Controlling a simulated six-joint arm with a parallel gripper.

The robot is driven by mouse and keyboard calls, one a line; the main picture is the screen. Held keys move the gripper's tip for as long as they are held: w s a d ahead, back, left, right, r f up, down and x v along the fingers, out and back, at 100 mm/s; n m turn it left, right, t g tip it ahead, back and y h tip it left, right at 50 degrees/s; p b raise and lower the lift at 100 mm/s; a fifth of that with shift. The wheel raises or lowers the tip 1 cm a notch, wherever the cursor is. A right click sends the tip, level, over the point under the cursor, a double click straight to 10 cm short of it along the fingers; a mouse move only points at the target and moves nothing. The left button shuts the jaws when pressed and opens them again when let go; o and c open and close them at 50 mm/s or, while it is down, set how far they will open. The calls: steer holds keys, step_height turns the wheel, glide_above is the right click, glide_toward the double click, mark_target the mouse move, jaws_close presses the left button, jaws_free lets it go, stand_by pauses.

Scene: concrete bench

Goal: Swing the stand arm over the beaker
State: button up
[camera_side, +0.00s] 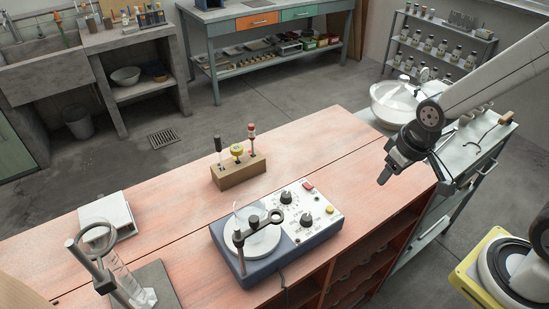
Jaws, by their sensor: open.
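A stand with a metal post (93,268) and a ring-ended arm (73,244) is at the lower left of the bench. A clear glass vessel, apparently the beaker (122,277), is beside the post, above a grey base plate (157,279). The ring appears left of the vessel rather than over it. A dark ring-ended arm (262,226) also reaches over the round plate of a hotplate-like device (285,235). My gripper (384,178) is open and empty above the bench's right part, far from both. Its fingertips point down and left.
A wooden block (238,171) with several upright tools stands behind the device. A white box (107,221) lies near the glass vessel. The bench top right of the device is clear.

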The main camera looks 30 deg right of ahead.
step_height(320, 180, up, 14)
steer(key=n+g, duration=0.2)
steer(key=n, duration=0.8)
glide_above(254, 219)
steer(key=shift+a, duration=0.1)
steer(key=shift+f, duration=0.15)
steer(key=shift+f, duration=3.85)
jaws_close()
